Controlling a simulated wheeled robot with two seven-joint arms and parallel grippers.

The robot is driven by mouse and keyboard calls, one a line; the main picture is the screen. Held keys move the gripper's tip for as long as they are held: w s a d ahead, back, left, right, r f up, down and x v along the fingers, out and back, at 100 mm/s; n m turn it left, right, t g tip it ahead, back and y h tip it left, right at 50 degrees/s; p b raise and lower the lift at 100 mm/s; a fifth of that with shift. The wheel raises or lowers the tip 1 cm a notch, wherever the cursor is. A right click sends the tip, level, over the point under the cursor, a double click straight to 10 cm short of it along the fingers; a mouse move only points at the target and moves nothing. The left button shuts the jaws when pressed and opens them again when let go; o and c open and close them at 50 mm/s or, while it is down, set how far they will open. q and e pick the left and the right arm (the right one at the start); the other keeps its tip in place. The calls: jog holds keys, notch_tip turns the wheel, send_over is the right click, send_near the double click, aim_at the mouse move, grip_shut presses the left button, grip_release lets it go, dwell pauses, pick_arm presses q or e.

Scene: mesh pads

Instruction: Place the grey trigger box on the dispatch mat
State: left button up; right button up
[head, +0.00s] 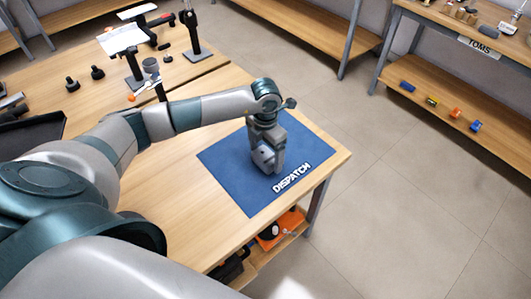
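The blue dispatch mat (225,160) lies on the front right corner of the wooden table, with "DISPATCH" in white letters along its right front edge. My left arm reaches in from the left, and my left gripper (268,163) points down over the middle of the mat. A small grey block shape shows at its lower end, low over or on the mat. I cannot tell whether this is the grey trigger box or part of the gripper. The fingertips are not clear, so their opening cannot be told. My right gripper is not in view.
Dark knobs (97,73), stands with a white plate (121,40) and a small grey cup (150,65) stand at the back left of the table. An orange item (283,225) sits on the shelf below. A second bench (440,22) stands across open floor.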

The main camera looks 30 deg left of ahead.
aim_at(266, 155)
pick_arm(q)
jog(key=shift+r, duration=0.3)
notch_tip(266, 155, up, 12)
jog(key=b, duration=0.2)
jog(key=shift+b, duration=0.35)
jog(key=shift+f, duration=0.15)
dwell(0.3)
